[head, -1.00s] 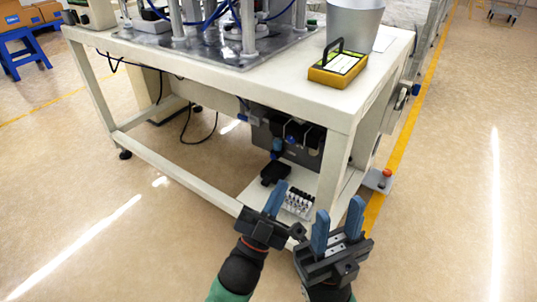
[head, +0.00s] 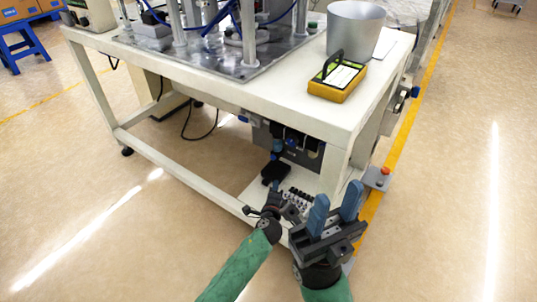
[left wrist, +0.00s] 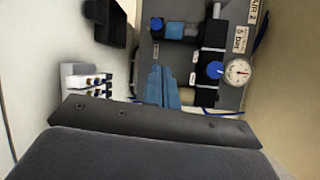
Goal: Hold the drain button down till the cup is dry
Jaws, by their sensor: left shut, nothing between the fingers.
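Under the bench, a grey air panel (head: 300,145) carries black units and a blue cup (head: 277,146). In the left wrist view the panel (left wrist: 232,98) appears turned on its side. The blue cup (left wrist: 178,29) has a small round end piece (left wrist: 157,22), which looks like the drain button. My left gripper (left wrist: 162,72) is shut and empty, apart from that end piece in the picture; depth is unclear. In the head view my left gripper (head: 275,192) is partly hidden by its own wrist. My right gripper (head: 337,203) is open and empty outside the bench's front. Liquid in the cup cannot be made out.
A gauge (left wrist: 238,71) and blue knob (left wrist: 215,69) sit on the panel. A black box (head: 274,172) and a white valve block (left wrist: 85,80) are on the lower shelf. The bench's front rail (head: 175,160) and leg (head: 333,165) stand close to my arms.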

